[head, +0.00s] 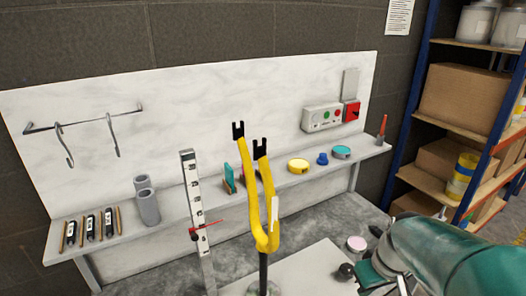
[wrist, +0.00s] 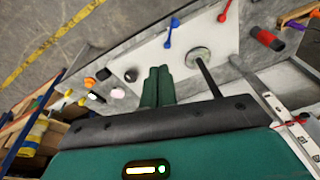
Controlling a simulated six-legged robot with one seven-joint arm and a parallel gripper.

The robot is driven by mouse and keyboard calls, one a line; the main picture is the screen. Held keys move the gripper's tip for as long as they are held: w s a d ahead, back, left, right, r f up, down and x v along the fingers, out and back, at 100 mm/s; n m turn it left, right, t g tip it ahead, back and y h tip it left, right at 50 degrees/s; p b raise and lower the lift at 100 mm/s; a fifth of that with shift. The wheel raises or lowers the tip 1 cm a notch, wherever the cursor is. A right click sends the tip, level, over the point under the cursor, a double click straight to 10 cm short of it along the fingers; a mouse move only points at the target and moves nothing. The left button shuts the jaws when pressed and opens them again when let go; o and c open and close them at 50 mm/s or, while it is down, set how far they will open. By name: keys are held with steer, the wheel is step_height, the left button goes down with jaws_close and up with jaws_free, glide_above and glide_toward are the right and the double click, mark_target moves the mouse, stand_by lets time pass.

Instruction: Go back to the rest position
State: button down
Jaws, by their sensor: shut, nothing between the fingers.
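My gripper (wrist: 158,72) shows in the wrist view as two teal fingers pressed together, with nothing between them. It is over a white tabletop (wrist: 185,30), beside a round metal base (wrist: 199,57) with a dark rod. In the head view my teal arm comes in from the lower right, and the fingertips cannot be made out clearly. A yellow fork frame (head: 262,225) stands upright on a dark post (head: 263,272) at the lower middle, apart from my arm.
A pale shelf (head: 225,200) at the back carries grey cylinders (head: 148,205), a yellow tin (head: 298,166) and a teal tin (head: 341,152). A measuring post (head: 195,215) stands left of the fork. A pink-topped jar (head: 356,243) is near my arm. Racking with boxes (head: 465,95) is right.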

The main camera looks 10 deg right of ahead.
steer(key=s+a+r+m+t+h, duration=0.1)
steer(key=s+a+r+t, duration=0.2)
steer(key=a+r, duration=0.7)
steer(key=shift+s+a+r+m+t, duration=0.2)
steer(key=shift+s+a+m+t, duration=0.15)
steer(key=shift+s+a, duration=0.55)
steer(key=shift+s+d, duration=0.1)
steer(key=shift+d, duration=0.15)
